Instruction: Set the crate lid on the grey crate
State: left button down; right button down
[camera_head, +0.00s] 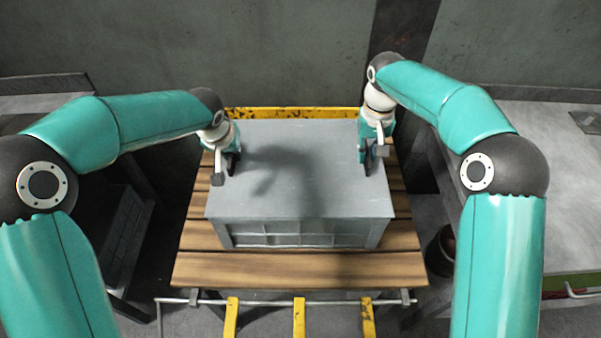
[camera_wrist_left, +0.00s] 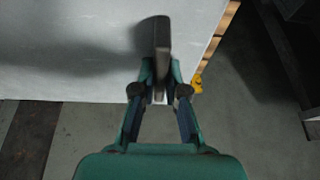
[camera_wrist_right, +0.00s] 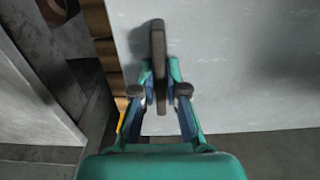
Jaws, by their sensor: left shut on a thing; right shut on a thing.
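The flat grey crate lid (camera_head: 300,185) lies over the top of the grey crate (camera_head: 300,233) in the head view, covering its opening. The crate's front wall shows below the lid's near edge; I cannot tell whether a small gap remains between them. The lid looks about level. The crate's inside is hidden.
The crate stands on a slatted wooden pallet (camera_head: 300,270) with a yellow bar (camera_head: 290,113) behind it. Yellow forks (camera_head: 299,318) and a metal rail lie in front. A grey bench (camera_head: 550,170) stands at the right, and a dark wall closes the back.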

pick_arm(q)
jog(key=c, duration=1.2)
grip_release()
jog(key=shift+f, duration=0.2)
pick_arm(e)
jog(key=c, duration=1.2)
grip_release()
jog(key=shift+f, duration=0.2)
pick_arm(q)
jog(key=v, duration=1.1)
jog(key=shift+s+r, duration=0.15)
jog(key=shift+r, duration=0.05)
pick_arm(e)
jog(key=shift+r, duration=0.55)
pick_arm(q)
jog(key=shift+s+r, duration=0.1)
jog(key=shift+r, duration=0.05)
pick_arm(e)
notch_tip(320, 180, up, 11)
jog(key=shift+f, duration=0.15)
